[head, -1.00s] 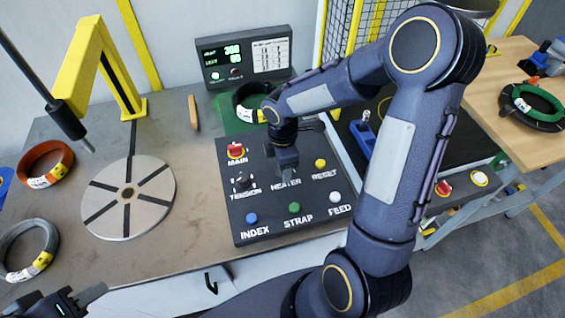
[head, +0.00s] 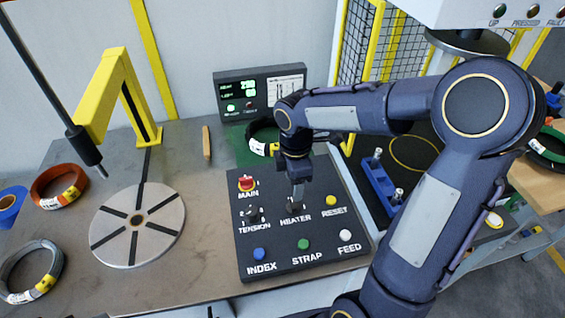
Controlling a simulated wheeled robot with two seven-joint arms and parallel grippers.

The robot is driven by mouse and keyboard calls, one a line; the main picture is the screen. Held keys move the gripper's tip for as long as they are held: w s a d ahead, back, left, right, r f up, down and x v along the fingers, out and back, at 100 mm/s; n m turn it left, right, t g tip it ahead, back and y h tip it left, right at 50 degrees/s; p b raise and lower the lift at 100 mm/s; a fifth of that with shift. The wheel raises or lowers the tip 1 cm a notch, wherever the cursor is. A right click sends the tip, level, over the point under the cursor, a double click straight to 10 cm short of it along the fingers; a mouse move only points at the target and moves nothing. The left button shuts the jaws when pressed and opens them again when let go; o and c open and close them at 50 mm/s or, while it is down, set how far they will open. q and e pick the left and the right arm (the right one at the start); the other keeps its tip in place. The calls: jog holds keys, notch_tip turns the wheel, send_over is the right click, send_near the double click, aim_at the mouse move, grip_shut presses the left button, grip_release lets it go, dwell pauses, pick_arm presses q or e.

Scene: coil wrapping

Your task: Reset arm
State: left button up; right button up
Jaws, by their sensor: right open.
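My right gripper (head: 298,190) points down over the black control panel (head: 268,215), at the HEATER knob (head: 293,207). Its jaws are open. I cannot tell whether the fingertips are around the knob or just above it, since they overlap it in this view. My right arm reaches in from the lower right, bent high at the elbow. My left gripper is out of view.
The panel also has a red MAIN switch (head: 246,183), a TENSION knob (head: 252,214) and several coloured buttons. A slotted turntable (head: 160,238), yellow post (head: 118,80) and coils (head: 58,186) stand left. A display (head: 240,98) stands behind the panel.

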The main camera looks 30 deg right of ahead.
jog(key=shift+s+r, duration=0.2)
jog(key=shift+r, duration=0.05)
jog(key=s+a+r+m+t+y, duration=0.2)
jog(key=s+r+m, duration=0.1)
jog(key=s+m, duration=0.5)
jog(key=s+a+r+m+t+y, duration=0.1)
jog(key=s+a+r+m+t, duration=0.1)
jog(key=s+m, duration=0.6)
jog(key=shift+s+r+m+t+y, duration=0.4)
jog(key=shift+r+m+t, duration=0.25)
jog(key=shift+t, duration=0.15)
jog(key=shift+w, duration=0.1)
dwell(0.5)
